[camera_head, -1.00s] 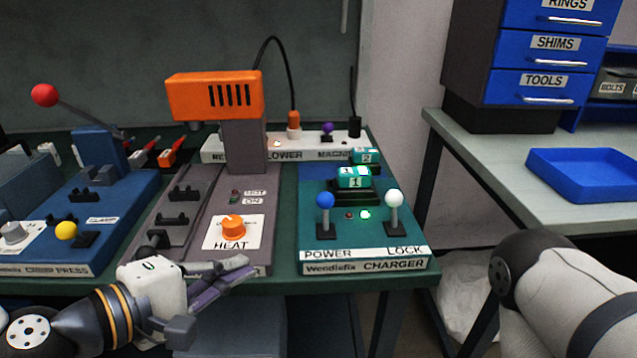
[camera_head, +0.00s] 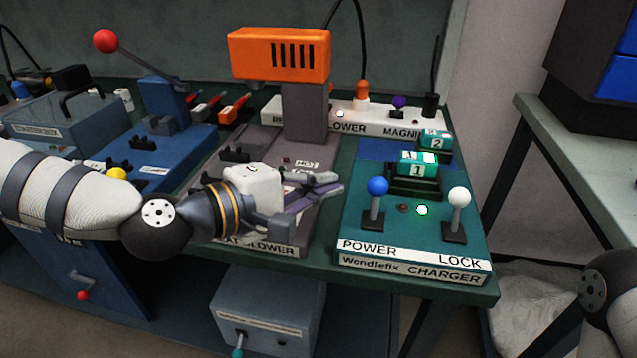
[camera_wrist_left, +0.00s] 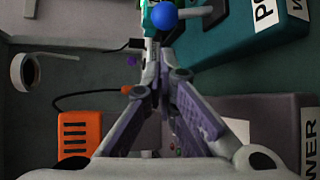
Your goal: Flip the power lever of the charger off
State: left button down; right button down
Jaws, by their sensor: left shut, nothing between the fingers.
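The teal charger (camera_head: 350,228) stands at the right end of the bench. Its power lever has a blue ball (camera_head: 377,186) and stands roughly upright behind the POWER label. The lock lever with a white ball (camera_head: 459,197) stands to its right. A green light (camera_head: 422,210) glows between them. My left gripper (camera_head: 338,182) is shut and empty, a little left of the blue ball and apart from it, over the heat blower. The left wrist view shows the blue ball (camera_wrist_left: 165,15) beyond the fingertips (camera_wrist_left: 152,60). My right gripper is out of view.
Green battery packs marked 1 (camera_head: 417,163) and 2 (camera_head: 434,140) sit behind the levers. The orange blower head (camera_head: 280,54) rises behind my left gripper. A white power strip (camera_head: 390,126) with cables lies at the back. Bench space right of the charger is narrow.

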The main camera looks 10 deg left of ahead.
aim_at(377, 195)
pick_arm(q)
jog(key=x, duration=0.6)
jog(key=shift+d, duration=0.15)
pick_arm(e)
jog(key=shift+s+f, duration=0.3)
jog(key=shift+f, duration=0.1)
pick_arm(q)
jog(key=shift+s+b, duration=0.1)
jog(key=shift+b, duration=0.4)
jog(key=shift+t, duration=0.3)
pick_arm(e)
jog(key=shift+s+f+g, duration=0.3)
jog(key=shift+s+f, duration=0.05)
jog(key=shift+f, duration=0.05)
pick_arm(q)
jog(key=shift+s+r+m+b, duration=0.15)
jog(key=shift+m+b, duration=0.15)
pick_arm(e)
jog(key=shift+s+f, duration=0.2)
